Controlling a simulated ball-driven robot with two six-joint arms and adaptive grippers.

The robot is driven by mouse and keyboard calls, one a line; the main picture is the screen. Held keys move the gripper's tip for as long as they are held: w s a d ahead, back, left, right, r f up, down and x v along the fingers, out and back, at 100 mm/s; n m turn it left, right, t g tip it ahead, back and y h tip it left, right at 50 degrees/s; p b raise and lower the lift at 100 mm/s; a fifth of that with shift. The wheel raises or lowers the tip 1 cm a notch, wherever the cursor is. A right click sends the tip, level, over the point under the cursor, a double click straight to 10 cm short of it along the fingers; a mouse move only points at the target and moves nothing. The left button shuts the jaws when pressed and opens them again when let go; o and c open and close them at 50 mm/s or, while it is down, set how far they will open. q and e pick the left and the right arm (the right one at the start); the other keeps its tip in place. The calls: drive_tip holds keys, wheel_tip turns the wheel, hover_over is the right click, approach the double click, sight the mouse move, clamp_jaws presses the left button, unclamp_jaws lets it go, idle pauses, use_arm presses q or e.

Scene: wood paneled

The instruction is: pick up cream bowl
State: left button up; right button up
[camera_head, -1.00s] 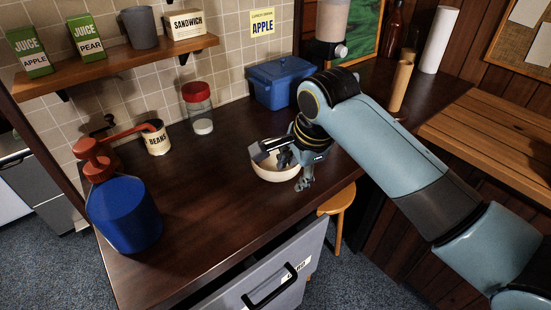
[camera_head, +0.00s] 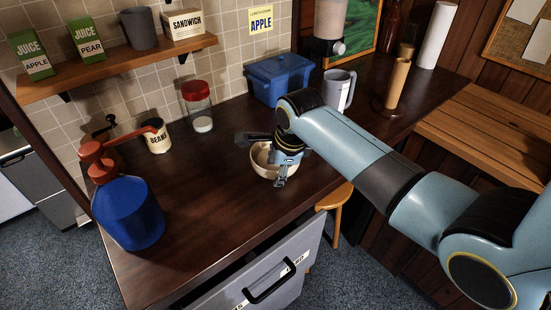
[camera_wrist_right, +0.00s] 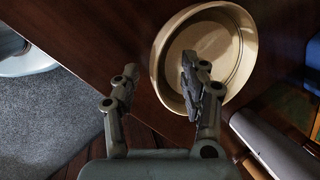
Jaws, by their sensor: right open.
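The cream bowl (camera_head: 257,166) stands upright on the dark wooden counter, close to its front edge, partly hidden behind my right gripper. In the right wrist view the bowl (camera_wrist_right: 238,48) looks empty. My right gripper (camera_head: 277,170) points down at the bowl's near side. In the right wrist view, this gripper (camera_wrist_right: 159,68) is open, with one finger over the bowl's inside and the other outside the rim, above the counter's edge. The rim lies between the fingers; I cannot tell whether either touches it. My left gripper is out of view.
On the counter (camera_head: 200,215) stand a grey mug (camera_head: 336,91), a blue lidded box (camera_head: 265,84), a red-lidded jar (camera_head: 197,108), a beans can (camera_head: 157,140) and a blue bottle with a red pump (camera_head: 128,213). A grey drawer (camera_head: 275,262) stands open below. Counter left of the bowl is clear.

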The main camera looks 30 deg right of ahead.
drive_tip(key=shift+w+f, duration=0.3)
drive_tip(key=shift+f, duration=0.3)
clamp_jaws()
